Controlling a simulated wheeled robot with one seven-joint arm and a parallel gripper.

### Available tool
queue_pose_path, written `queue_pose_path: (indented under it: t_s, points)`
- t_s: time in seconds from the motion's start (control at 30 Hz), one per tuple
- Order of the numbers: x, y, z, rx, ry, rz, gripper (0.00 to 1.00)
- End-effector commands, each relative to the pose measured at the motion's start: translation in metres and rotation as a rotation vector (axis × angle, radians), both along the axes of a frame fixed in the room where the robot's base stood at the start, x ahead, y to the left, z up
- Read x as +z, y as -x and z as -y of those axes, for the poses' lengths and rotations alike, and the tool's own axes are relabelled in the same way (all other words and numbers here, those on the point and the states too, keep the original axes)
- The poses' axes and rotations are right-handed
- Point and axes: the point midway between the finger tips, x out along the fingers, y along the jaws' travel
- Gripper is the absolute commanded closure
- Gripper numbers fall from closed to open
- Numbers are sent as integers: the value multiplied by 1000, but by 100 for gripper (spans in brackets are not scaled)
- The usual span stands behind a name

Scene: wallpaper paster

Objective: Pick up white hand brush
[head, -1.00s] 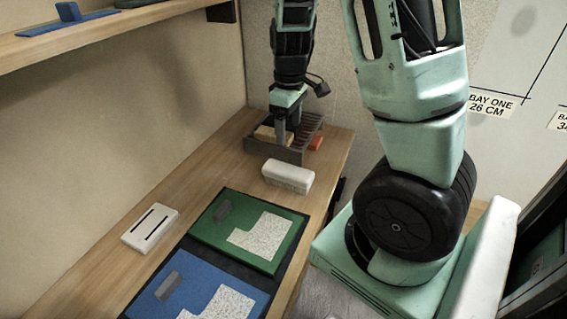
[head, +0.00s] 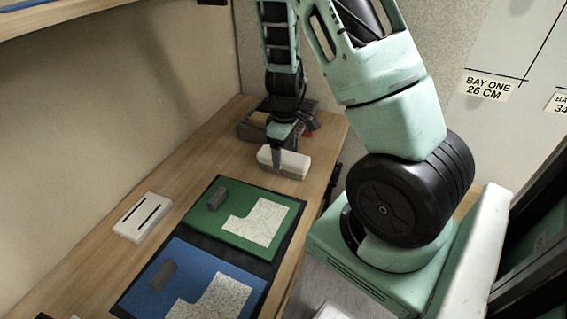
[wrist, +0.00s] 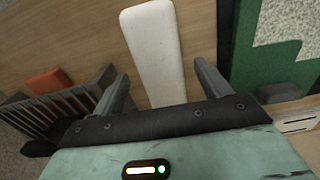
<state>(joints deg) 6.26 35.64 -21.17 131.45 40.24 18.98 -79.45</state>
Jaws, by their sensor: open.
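The white hand brush (head: 292,165) is a pale oblong block lying on the wooden bench, between the grey rack and the green board. My gripper (head: 277,163) is over it in the head view, pointing down. In the wrist view the brush (wrist: 154,45) runs lengthwise away from me, its near end between my two spread fingers (wrist: 161,75). The fingers are open and a gap shows beside the brush on each side. I cannot tell how far the fingertips are above the bench.
A grey slatted rack (wrist: 62,110) with an orange piece (wrist: 45,80) stands close to the gripper. The green board (head: 206,222) and blue board (head: 205,264) lie nearer on the bench, with a white slotted block (head: 142,217) left of them. A shelf overhangs at upper left.

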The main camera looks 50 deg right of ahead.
Motion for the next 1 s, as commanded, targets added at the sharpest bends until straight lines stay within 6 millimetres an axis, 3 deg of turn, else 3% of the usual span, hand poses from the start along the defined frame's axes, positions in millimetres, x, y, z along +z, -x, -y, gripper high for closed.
queue_pose_path:
  t_s: [0.2, 0.53, 0.7, 0.73, 1.0]
  points:
    - [-34, -1, -1, 0, -1, -2, 24]
    - [-39, -1, -2, 0, -1, 0, 24]
    - [-39, -1, -2, 0, -1, 0, 71]
    - [-39, -1, -2, 0, -1, 0, 76]
    - [-37, -2, -2, 1, -1, 1, 76]
